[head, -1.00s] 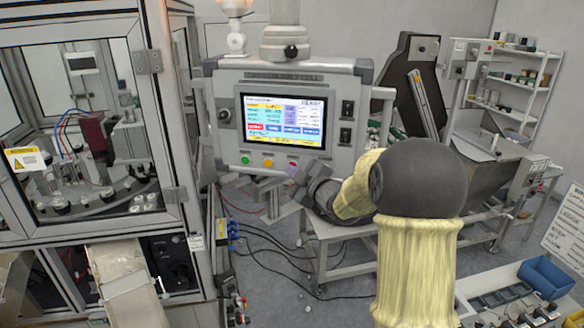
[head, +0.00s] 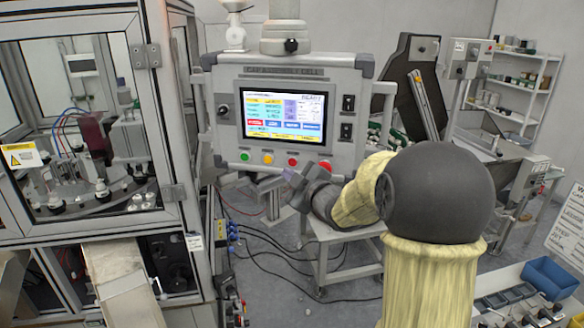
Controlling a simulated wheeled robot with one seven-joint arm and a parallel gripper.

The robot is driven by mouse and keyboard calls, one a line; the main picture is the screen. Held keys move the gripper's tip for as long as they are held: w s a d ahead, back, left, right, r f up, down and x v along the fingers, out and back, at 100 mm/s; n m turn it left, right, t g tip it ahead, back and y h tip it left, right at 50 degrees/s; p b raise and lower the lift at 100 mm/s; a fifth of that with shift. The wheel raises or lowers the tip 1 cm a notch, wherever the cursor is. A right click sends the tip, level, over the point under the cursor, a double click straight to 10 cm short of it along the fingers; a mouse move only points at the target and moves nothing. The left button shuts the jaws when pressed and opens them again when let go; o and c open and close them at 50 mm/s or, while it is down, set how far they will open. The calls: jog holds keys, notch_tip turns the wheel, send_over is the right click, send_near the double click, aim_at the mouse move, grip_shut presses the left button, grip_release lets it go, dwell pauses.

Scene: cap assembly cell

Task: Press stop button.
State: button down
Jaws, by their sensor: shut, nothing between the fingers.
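The control panel (head: 228,80) carries a row of buttons under its lit screen (head: 283,116): a green button (head: 244,155), a yellow button (head: 267,158) and a small red button (head: 292,162). A larger red button (head: 325,165) is at the right end. No label is readable, so I cannot tell which is the stop button. My gripper (head: 254,186) is shut and empty, just below the row in the picture, its fingers pointing left. Its wrist lies below the two red buttons. Both red buttons show clear of it; the gap in depth cannot be told.
A glass-walled machine frame (head: 152,130) stands close on the left. A grey metal stand (head: 345,235) and loose cables (head: 265,240) are below the panel. A hopper (head: 490,160) and a blue bin (head: 548,275) are on the right.

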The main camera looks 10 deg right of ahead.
jog(key=s, duration=0.1)
jog(key=s+a+b, duration=0.1)
jog(key=shift+s+a, duration=0.15)
jog(key=shift+s, duration=0.15)
jog(key=shift+f, duration=0.1)
dwell(0.4)
jog(key=s+f+m+g+h+b, duration=0.3)
jog(key=s+f+m+g, duration=1)
jog(key=s+f, duration=1.1)
jog(key=s+h, duration=0.2)
jog(key=shift+s+d+f+m+g+h+b, duration=0.15)
jog(key=shift+d+f+m+g+h+b, duration=0.05)
jog(key=shift+f+m+g+h+b, duration=0.15)
